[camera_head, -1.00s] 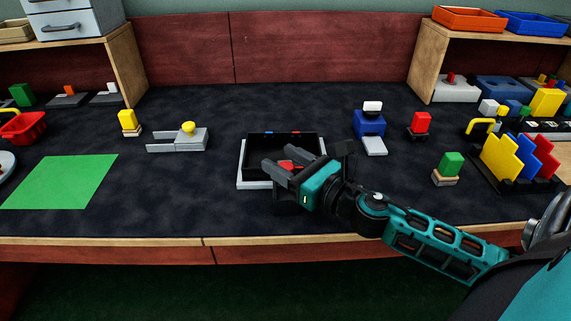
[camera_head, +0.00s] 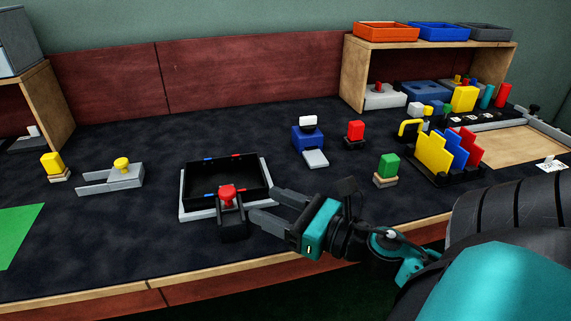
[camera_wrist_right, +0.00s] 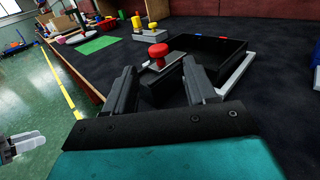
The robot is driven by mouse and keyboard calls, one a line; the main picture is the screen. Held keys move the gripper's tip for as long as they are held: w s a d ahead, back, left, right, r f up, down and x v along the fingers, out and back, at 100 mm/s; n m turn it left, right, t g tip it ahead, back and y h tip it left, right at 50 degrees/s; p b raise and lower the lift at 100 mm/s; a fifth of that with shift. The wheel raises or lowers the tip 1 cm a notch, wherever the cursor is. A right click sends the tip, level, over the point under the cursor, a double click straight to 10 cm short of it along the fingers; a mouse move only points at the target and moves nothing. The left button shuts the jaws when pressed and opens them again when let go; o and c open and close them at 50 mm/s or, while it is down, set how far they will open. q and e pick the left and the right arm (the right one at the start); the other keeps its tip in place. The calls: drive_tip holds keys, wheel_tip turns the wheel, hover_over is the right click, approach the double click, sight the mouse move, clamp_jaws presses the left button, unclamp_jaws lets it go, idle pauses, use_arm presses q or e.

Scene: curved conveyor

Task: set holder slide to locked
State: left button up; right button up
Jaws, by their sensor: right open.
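A black open tray (camera_head: 199,178) sits on a light grey base (camera_head: 184,213), with small blue and red marks on its rims. At its front is a black slide block (camera_head: 233,226) with a red knob (camera_head: 228,195); the knob also shows in the right wrist view (camera_wrist_right: 158,51). I take this block for the holder slide, but cannot read its setting. My right gripper (camera_head: 266,208) is open and empty, just right of the block. In the right wrist view its fingers (camera_wrist_right: 161,92) point toward the knob. A pale gripper-like part (camera_wrist_right: 22,145), likely my left gripper, shows at the lower left.
A grey slotted fixture with a yellow knob (camera_head: 121,164) lies left of the tray. A blue block device (camera_head: 307,139), a red block (camera_head: 355,131) and a green block (camera_head: 388,165) stand to the right. The table's front edge runs close below the tray.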

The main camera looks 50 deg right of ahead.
drive_tip(key=shift+v, duration=1.15)
drive_tip(key=shift+s, duration=0.1)
